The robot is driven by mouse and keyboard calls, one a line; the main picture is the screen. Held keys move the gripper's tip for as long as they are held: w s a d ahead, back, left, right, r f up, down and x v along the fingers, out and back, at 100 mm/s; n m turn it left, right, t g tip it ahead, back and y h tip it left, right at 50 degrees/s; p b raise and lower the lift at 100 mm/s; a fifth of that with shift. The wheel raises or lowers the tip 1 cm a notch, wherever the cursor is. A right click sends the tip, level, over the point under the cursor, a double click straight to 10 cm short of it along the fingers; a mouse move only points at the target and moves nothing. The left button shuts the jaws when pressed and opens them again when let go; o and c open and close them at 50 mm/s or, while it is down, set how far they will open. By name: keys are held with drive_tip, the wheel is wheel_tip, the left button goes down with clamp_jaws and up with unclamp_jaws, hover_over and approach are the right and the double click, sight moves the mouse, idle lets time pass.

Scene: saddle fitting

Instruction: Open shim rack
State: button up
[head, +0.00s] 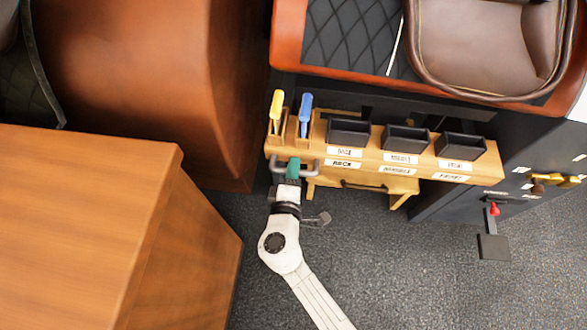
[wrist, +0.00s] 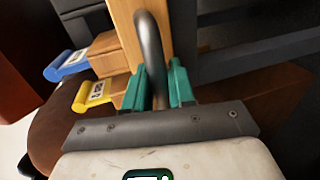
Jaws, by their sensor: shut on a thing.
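The wooden shim rack (head: 390,163) stands under the seat shelf in the head view. It has black bins along its top and white labels on its front. My gripper (head: 293,168) is at this handle. Its teal fingers (wrist: 158,85) are on both sides of the bar and shut on it. The part of the bar between the fingers is partly hidden.
A yellow-handled tool (head: 276,108) and a blue-handled one (head: 305,112) stand upright at the rack's left end. A wooden cabinet (head: 90,215) is at lower left. A dark cabinet with a red-knobbed lever (head: 494,210) stands right. Grey carpet (head: 400,275) is free in front.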

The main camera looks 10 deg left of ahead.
clamp_jaws()
drive_tip(key=f+v, duration=0.2)
drive_tip(key=v, duration=1)
drive_tip(key=shift+s+f, duration=0.35)
drive_tip(key=shift+s, duration=0.15)
drive_tip(key=o, duration=0.6)
unclamp_jaws()
